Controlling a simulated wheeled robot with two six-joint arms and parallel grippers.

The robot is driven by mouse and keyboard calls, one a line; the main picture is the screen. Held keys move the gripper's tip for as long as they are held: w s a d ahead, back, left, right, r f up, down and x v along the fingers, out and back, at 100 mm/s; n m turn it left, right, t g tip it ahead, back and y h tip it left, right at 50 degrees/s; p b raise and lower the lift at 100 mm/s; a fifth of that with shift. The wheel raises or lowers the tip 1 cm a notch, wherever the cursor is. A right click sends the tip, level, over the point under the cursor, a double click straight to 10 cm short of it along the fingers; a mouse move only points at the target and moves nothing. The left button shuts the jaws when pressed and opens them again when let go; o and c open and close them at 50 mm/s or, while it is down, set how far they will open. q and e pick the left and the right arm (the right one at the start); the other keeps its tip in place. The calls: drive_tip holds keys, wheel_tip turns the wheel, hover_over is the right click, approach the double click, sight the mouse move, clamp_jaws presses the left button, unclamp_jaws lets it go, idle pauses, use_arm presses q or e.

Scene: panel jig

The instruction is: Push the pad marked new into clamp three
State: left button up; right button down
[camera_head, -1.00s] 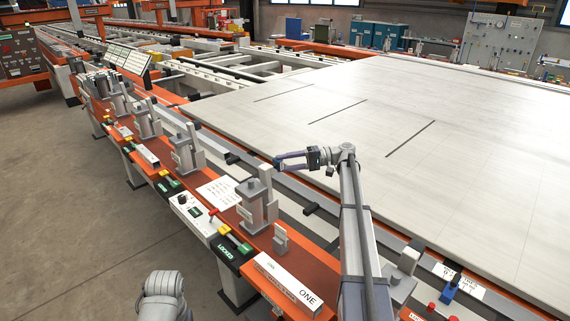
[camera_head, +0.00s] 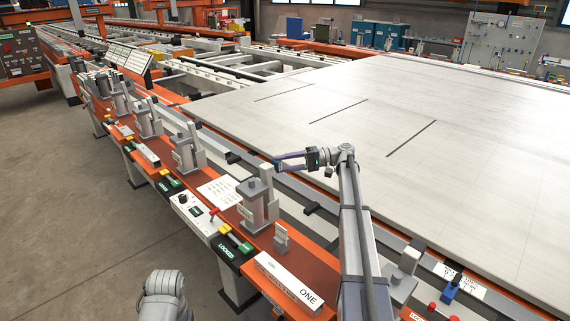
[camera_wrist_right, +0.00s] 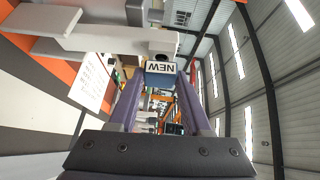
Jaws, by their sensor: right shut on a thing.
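My right gripper (camera_head: 280,162) is at the left edge of the large pale panel, beyond the nearest clamp in the head view. It also shows in the right wrist view (camera_wrist_right: 160,78), shut on a small blue pad (camera_wrist_right: 160,80) with a white face marked NEW, upside down there. The pad is too small to make out in the head view. Grey clamps stand in a row along the orange rail, the nearest one (camera_head: 254,207) in front of my gripper. I cannot read which is clamp three. My left gripper is out of view.
A white block marked ONE (camera_head: 290,283) lies on the orange rail (camera_head: 310,250). A control box (camera_head: 195,215) and a white sheet (camera_head: 219,192) are along the rail. In the right wrist view a pale grey fixture (camera_wrist_right: 110,40) is close to the pad.

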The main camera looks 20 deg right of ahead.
drive_tip(key=shift+s+a, duration=0.2)
drive_tip(key=shift+a, duration=0.4)
drive_tip(key=shift+c, duration=1.3)
unclamp_jaws()
drive_tip(key=v, duration=0.7)
drive_tip(key=shift+s+d, duration=0.15)
drive_tip(key=shift+d, duration=0.25)
drive_tip(key=shift+a, duration=0.15)
